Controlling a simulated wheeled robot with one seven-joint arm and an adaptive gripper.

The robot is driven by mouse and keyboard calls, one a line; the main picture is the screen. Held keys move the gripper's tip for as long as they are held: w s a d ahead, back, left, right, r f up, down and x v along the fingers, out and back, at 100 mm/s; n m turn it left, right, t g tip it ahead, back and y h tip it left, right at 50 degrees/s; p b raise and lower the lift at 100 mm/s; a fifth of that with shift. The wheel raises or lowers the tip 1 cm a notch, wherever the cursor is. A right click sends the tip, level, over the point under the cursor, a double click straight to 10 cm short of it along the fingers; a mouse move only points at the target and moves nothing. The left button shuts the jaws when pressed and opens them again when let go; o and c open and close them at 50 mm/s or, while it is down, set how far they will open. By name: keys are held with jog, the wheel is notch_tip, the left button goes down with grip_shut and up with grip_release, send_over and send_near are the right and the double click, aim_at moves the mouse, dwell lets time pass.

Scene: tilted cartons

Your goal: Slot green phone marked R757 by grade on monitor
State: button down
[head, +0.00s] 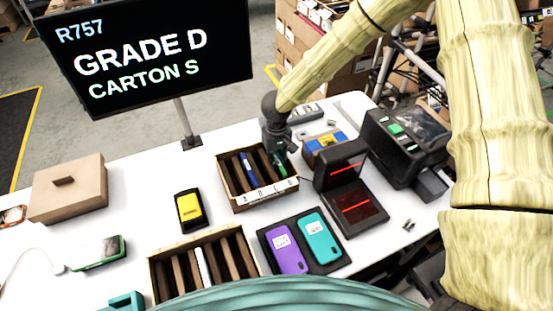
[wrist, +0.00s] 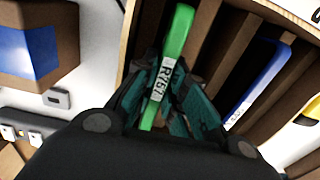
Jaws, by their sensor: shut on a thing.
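The monitor (head: 150,50) reads R757, GRADE D, CARTON S. My gripper (head: 277,150) is over the right end of the far wooden carton (head: 237,204). It is shut on the green phone (head: 282,171). In the wrist view the green phone (wrist: 176,38) stands on edge between the fingers (wrist: 165,100), with its R757 label showing. It lies along the end slot beside the carton's wall (wrist: 142,40). How deep it sits is hidden. A blue phone (head: 248,166) stands in another slot of this carton, also in the wrist view (wrist: 262,80). The letters on the carton's front strip are too small to read surely.
A second slotted carton (head: 160,262) stands nearer. Purple (head: 287,250) and teal (head: 321,238) phones lie on a dark tray. A yellow-screened phone (head: 190,210) lies left. An open box with red lines (head: 355,205) and a printer (head: 405,140) stand right.

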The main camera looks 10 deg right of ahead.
jog(key=c, duration=1.4)
grip_release()
jog(key=shift+r, duration=0.1)
notch_tip(320, 180, up, 12)
jog(key=shift+f, duration=0.1)
jog(key=shift+r+p, duration=3.55)
jog(key=shift+p, duration=0.25)
